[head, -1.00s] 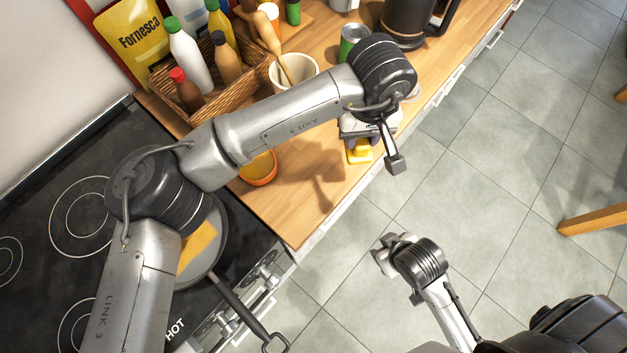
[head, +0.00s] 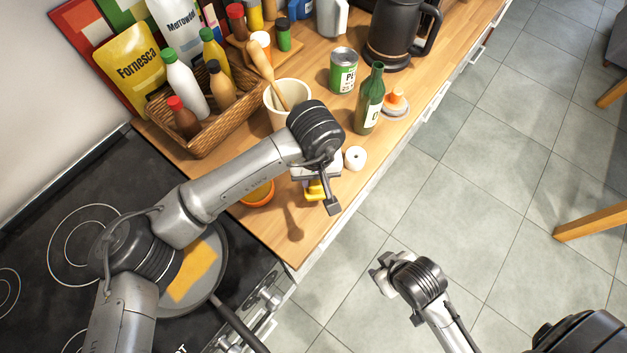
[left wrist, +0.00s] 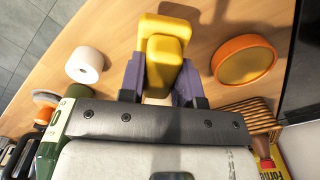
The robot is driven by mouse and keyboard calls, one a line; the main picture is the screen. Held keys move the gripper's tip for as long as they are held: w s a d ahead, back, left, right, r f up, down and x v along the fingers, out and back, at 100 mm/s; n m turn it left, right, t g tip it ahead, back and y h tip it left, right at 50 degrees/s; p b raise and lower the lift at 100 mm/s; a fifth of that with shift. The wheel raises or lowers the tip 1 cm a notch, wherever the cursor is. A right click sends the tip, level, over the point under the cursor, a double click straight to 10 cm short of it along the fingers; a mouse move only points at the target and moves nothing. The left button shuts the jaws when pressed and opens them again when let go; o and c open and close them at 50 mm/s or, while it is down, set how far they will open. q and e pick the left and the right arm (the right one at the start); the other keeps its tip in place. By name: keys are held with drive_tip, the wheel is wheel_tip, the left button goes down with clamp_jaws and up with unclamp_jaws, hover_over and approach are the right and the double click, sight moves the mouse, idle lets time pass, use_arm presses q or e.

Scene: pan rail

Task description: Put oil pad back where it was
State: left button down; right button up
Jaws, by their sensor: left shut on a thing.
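The yellow oil pad (head: 316,190) is between the fingers of my left gripper (head: 313,184), over the front part of the wooden counter. In the left wrist view my left gripper (left wrist: 161,84) is shut on the oil pad (left wrist: 165,58), with one purple-grey finger on each side. Whether the pad touches the counter is unclear. An orange round bowl (head: 258,194) stands on the counter to the left of the pad; it shows to the right of the pad in the left wrist view (left wrist: 243,60). My right gripper (head: 385,275) hangs over the floor; its fingers are too small to read.
A green bottle (head: 369,100), a white roll (head: 355,158), a can (head: 343,72) and a cream pot (head: 290,98) stand near my left wrist. A pan (head: 212,283) holding a yellow-orange sheet (head: 194,270) is on the hob. The counter's front corner is clear.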

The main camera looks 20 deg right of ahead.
sight(314, 185)
use_arm(q)
drive_tip(key=shift+a+f, duration=0.1)
drive_tip(key=shift+f, duration=1.95)
drive_tip(key=shift+f, duration=0.1)
drive_tip(key=shift+f, duration=0.1)
drive_tip(key=c, duration=0.8)
unclamp_jaws()
